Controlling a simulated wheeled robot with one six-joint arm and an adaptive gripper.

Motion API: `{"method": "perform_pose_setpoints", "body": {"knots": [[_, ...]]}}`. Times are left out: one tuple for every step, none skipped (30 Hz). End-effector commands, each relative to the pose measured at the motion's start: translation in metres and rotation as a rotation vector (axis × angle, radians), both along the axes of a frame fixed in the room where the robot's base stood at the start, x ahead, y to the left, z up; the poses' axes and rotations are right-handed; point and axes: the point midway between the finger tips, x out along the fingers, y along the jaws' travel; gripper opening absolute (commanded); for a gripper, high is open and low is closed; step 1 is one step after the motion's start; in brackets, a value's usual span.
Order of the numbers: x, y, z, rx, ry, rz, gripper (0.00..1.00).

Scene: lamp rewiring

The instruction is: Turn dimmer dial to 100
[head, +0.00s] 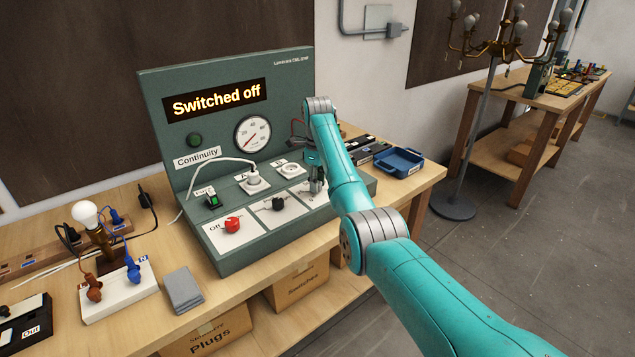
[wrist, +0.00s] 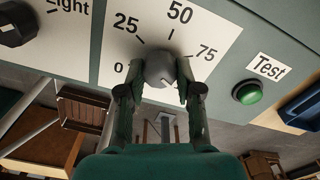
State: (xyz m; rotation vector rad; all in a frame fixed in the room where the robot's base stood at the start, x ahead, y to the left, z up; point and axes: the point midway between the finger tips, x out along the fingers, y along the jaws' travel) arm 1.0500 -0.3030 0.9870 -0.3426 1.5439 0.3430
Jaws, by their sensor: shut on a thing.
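The dimmer dial (wrist: 158,66) is a round grey knob on a white scale plate (wrist: 208,30) in the wrist view. The plate shows 0, 25, 50 and 75; a 100 mark cannot be made out behind my right finger. My gripper (wrist: 157,88) is shut on the dial, one finger on each side. A pale line on the dial's face seems to point to the lower right, but its exact setting is hard to read. In the head view my gripper (head: 316,182) is at the right end of the green control panel (head: 223,107) and hides the dial.
The display (head: 217,101) reads "Switched off". A red knob (head: 232,225) and a black knob (head: 278,204) stand left of the dial. A green Test button (wrist: 248,92) is right of it. A blue tray (head: 399,162) lies beyond the panel.

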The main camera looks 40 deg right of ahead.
Motion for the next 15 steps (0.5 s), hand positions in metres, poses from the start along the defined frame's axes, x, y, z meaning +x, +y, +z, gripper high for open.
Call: {"method": "perform_pose_setpoints", "body": {"knots": [[0.0004,0.0006,-0.0002,0.000,-0.001,-0.012,0.00],[0.0004,0.0006,-0.0002,0.000,-0.001,-0.019,0.00],[0.0004,0.0006,-0.0002,0.000,-0.001,-0.026,0.00],[0.0004,0.0006,-0.0002,0.000,-0.001,-0.030,0.00],[0.0004,0.0006,-0.0001,0.000,-0.001,-0.035,0.00],[0.0004,0.0006,-0.0001,0.000,-0.001,-0.039,0.00],[0.0004,0.0006,-0.0001,0.000,-0.001,-0.042,0.00],[0.0004,0.0006,-0.0001,0.000,-0.001,-0.043,0.00],[0.0004,0.0006,-0.0001,-0.001,-0.001,-0.045,0.00],[0.0004,0.0006,-0.0001,-0.001,-0.001,-0.045,0.00],[0.0004,0.0006,-0.0001,-0.001,-0.001,-0.046,0.00],[0.0005,0.0007,-0.0001,-0.001,-0.001,-0.046,0.00],[0.0005,0.0007,-0.0001,-0.001,-0.001,-0.046,0.00],[0.0005,0.0006,0.0000,-0.001,-0.001,-0.046,0.00],[0.0005,0.0007,0.0000,-0.001,-0.001,-0.045,0.00]]}}
